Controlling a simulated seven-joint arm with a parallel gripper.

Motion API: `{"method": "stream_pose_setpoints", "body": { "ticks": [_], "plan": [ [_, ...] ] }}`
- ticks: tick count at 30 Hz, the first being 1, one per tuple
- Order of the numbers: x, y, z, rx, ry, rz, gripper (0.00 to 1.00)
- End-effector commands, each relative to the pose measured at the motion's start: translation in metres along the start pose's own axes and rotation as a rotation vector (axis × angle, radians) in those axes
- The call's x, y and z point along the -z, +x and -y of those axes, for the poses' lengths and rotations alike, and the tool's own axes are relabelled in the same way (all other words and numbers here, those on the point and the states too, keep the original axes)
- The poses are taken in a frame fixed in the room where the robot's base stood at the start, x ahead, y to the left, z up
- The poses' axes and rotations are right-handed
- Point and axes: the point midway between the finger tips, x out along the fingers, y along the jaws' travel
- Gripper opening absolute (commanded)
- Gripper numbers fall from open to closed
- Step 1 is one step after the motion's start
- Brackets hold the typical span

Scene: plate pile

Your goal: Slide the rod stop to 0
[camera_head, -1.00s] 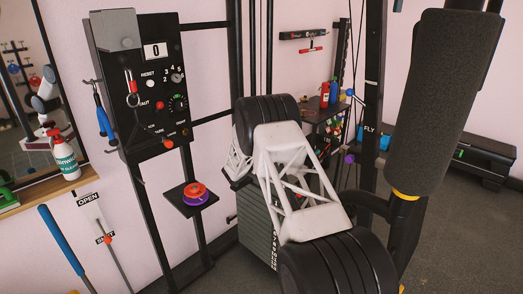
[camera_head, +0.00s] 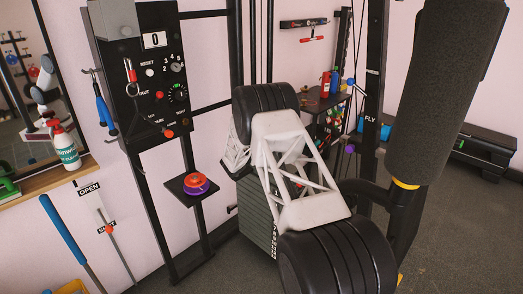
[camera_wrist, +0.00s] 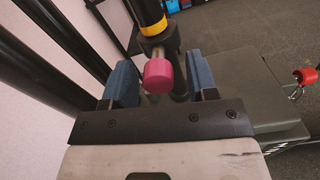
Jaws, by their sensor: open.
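I cannot tell with certainty which part is the rod stop. A pink knob (camera_wrist: 159,76) shows between the fingers, below a yellow collar (camera_wrist: 152,24) on a black post; contact cannot be told. In the head view the gripper is hidden behind my white lattice arm.
A black panel (camera_head: 118,75) with a display reading 0 stands left of my arm. A small shelf (camera_head: 190,205) below holds an orange and purple puck (camera_head: 196,184). A thick foam pad (camera_head: 450,90) stands close on the right. A blue-handled tool (camera_head: 65,232) leans at the lower left.

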Motion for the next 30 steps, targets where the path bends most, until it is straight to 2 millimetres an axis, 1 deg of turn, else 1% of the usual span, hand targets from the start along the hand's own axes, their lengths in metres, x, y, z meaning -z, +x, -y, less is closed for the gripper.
{"method": "stream_pose_setpoints", "body": {
  "ticks": [9, 15, 20, 30],
  "plan": [
    [0.000, -0.040, -0.001, -0.001, 0.000, -0.001, 0.53],
    [-0.001, -0.059, 0.000, 0.000, 0.001, 0.001, 0.53],
    [-0.001, -0.066, 0.000, 0.000, 0.001, 0.001, 0.53],
    [-0.001, -0.067, 0.000, 0.000, 0.001, 0.000, 0.53]
  ]
}}
